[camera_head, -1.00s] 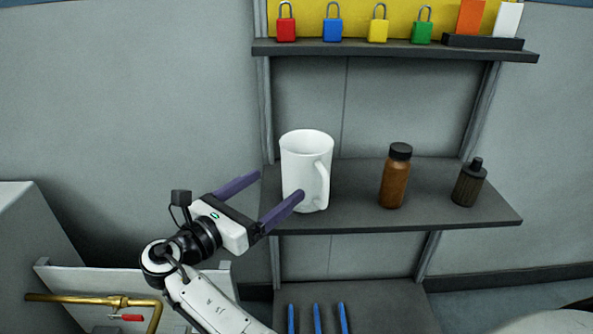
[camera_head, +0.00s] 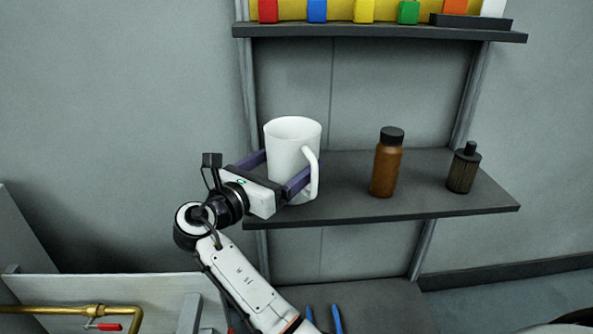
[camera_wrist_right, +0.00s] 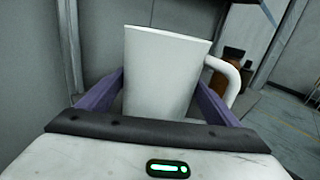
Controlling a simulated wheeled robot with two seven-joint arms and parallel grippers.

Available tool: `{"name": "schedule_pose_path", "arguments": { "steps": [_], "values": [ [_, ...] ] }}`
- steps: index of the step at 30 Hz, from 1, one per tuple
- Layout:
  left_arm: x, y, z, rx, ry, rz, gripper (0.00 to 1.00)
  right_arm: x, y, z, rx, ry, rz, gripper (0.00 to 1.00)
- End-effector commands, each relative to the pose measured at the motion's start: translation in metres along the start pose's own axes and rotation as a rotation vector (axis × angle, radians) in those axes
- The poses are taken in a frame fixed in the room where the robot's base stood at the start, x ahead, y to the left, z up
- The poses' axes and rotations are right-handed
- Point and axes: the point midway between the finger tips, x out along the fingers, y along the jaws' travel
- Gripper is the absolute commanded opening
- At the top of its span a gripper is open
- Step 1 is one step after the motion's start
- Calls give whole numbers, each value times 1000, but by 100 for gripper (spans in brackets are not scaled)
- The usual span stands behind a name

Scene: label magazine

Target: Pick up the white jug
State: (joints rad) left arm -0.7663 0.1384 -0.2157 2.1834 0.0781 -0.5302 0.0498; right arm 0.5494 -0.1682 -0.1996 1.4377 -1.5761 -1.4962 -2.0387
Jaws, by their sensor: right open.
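The white jug (camera_head: 290,150) stands upright on the middle shelf (camera_head: 420,203), near its left end, with its handle on the right. My right gripper (camera_head: 287,164) is open, its purple fingers on either side of the jug's body. In the right wrist view the jug (camera_wrist_right: 163,75) stands between the two fingers (camera_wrist_right: 160,95), with a gap showing at least near the left finger. The handle is beside the right finger; I cannot tell whether they touch. The jug's lower part is partly hidden by the gripper. My left gripper is not in view.
A brown bottle (camera_head: 386,165) with a black cap and a dark small bottle (camera_head: 463,170) stand farther right on the same shelf. An upper shelf (camera_head: 380,34) with coloured padlocks is above the jug. A brass pipe (camera_head: 60,311) is at lower left.

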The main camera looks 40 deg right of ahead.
Motion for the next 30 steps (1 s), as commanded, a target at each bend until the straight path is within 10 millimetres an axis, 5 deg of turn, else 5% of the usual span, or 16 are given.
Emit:
{"name": "schedule_pose_path", "arguments": {
  "steps": [2, 10, 20, 30],
  "values": [
    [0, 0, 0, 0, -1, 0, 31, 0, 0, 0, 0, 0, 0, 77],
    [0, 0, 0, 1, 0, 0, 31, 0, 0, 0, 0, 1, 0, 31],
    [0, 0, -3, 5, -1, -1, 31, 0, 0, 11, 4, -4, 0, 31],
    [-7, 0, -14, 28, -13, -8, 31, 0, -2, 74, 7, -6, 0, 31]
  ]
}}
